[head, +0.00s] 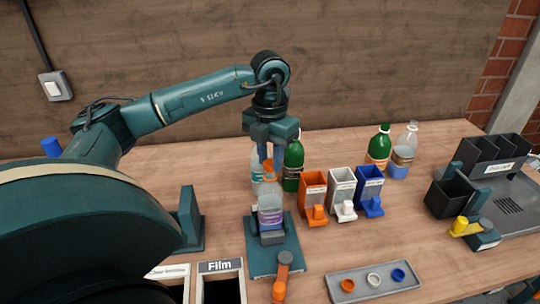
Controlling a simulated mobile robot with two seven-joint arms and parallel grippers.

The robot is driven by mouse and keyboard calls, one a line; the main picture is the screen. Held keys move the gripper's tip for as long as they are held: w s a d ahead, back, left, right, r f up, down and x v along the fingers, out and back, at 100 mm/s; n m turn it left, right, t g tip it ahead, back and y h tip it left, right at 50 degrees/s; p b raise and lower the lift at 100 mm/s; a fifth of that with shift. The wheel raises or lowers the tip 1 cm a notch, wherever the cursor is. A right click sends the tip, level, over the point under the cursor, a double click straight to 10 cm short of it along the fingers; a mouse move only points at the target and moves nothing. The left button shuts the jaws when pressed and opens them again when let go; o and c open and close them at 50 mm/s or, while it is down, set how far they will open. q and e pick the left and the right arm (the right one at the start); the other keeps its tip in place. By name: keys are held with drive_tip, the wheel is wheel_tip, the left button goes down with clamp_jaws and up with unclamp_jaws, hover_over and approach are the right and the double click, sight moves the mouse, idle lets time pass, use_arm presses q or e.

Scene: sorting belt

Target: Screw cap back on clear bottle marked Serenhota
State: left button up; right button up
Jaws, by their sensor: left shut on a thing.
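A clear bottle (270,212) with a purple and white label stands upright in a teal holder (287,255) at the centre of the table. The label's writing is too small to read. My left gripper (269,165) points straight down above this bottle. It is shut on a small orange cap (269,175) at the bottle's mouth. I cannot tell whether the cap touches the neck or sits on its thread. My right gripper does not show.
Another clear bottle (256,168) and a green bottle (293,165) stand close behind. Orange (313,186), white (342,183) and blue (370,183) dispensers stand to the right. A grey tray (357,291) holds several caps.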

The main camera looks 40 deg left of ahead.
sight(270, 162)
use_arm(q)
drive_tip(key=shift+f+b, duration=0.55)
drive_tip(key=shift+f, duration=0.15)
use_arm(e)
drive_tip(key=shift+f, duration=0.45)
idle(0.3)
use_arm(q)
drive_tip(key=o, duration=1)
drive_tip(key=shift+r, duration=0.1)
wheel_tip(270, 162, up, 13)
drive_tip(key=shift+p, duration=1.05)
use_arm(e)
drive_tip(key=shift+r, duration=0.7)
